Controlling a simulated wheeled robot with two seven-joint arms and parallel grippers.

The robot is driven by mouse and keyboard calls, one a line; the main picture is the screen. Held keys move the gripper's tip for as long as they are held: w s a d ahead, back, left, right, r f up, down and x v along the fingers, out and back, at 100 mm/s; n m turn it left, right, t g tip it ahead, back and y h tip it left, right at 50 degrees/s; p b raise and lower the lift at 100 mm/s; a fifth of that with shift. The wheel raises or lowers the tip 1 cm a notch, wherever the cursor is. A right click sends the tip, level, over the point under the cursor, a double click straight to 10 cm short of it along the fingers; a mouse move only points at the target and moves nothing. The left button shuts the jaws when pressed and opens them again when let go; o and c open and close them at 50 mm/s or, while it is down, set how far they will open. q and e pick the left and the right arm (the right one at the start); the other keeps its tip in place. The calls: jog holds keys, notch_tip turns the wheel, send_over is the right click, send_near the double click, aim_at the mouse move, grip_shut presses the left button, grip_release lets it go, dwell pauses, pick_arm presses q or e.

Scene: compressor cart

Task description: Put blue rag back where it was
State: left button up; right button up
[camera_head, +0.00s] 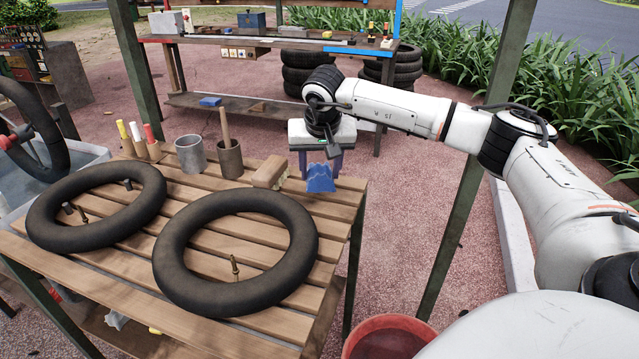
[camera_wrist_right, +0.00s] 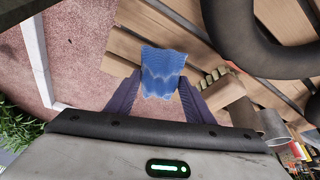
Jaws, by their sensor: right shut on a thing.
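The blue rag (camera_head: 320,178) hangs between the fingers of my right gripper (camera_head: 321,163) at the far right corner of the slatted wooden table (camera_head: 335,190). In the right wrist view the rag (camera_wrist_right: 163,72) is spread between the two dark fingers of my right gripper (camera_wrist_right: 157,95), which is shut on it. I cannot tell whether the rag's lower edge touches the slats. My left gripper is not in view.
Two black inner tubes (camera_head: 170,255) (camera_head: 40,225) lie on the table. Metal cups (camera_head: 190,155) (camera_head: 229,160) and several markers (camera_head: 137,138) stand at the back left. A red bucket (camera_head: 390,335) is below right.

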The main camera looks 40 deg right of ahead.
jog(key=shift+f, duration=1.85)
jog(key=shift+f, duration=0.1)
jog(key=o, duration=1)
jog(key=v, duration=1.2)
jog(key=shift+w+d+p, duration=0.1)
jog(key=shift+p, duration=0.3)
